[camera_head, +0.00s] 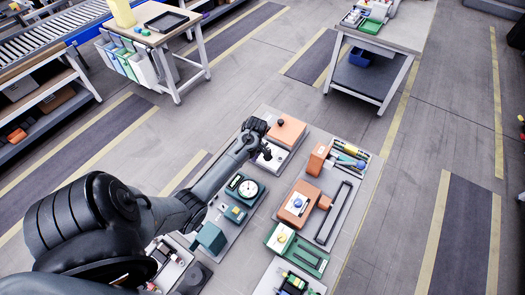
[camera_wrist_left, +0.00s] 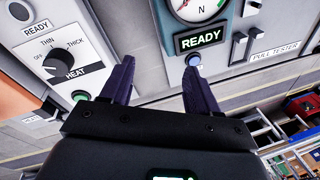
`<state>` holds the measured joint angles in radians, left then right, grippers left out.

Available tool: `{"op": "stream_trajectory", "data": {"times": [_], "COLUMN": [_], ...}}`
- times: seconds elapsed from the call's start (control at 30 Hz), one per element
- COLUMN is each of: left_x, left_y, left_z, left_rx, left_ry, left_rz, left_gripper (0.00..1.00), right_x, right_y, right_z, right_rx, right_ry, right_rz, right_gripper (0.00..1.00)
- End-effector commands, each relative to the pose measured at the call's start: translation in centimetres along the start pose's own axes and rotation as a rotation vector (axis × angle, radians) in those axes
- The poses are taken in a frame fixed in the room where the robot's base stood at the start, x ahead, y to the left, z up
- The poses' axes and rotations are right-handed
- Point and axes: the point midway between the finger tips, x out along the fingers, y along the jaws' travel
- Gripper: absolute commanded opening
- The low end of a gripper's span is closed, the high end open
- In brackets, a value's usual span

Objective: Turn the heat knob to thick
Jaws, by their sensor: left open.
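The black heat knob (camera_wrist_left: 65,64) is on a white panel (camera_wrist_left: 38,62) at the left of the left wrist view, with THIN and THICK printed above it and HEAT below. A white mark shows at the knob's left side, away from THICK. My left gripper (camera_wrist_left: 160,64) is open and empty, to the right of the knob and apart from it. In the head view my left gripper (camera_head: 264,152) is over the white front of an orange-topped machine (camera_head: 287,132); the knob cannot be made out there. My right gripper is not in view.
A green button (camera_wrist_left: 80,96) sits below the knob and a READY sign (camera_wrist_left: 28,28) above it. A grey pull tester (camera_wrist_left: 238,20) with a dial stands close on the right. The table (camera_head: 345,150) carries several other devices and trays.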

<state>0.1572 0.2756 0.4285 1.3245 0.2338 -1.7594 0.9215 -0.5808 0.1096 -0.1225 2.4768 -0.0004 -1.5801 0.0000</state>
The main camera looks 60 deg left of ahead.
Motion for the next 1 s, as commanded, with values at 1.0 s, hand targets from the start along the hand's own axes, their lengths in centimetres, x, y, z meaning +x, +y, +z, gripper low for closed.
{"op": "stream_trajectory", "data": {"times": [1.0], "left_x": [0.3], "left_y": [12.4], "left_z": [-2.8], "left_rx": [-0.098], "left_ry": [-0.068], "left_rz": [0.253], "left_gripper": [0.61], "right_x": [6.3], "right_y": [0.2], "right_z": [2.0], "right_rx": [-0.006], "right_ry": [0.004], "right_rz": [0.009], "right_gripper": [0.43]}}
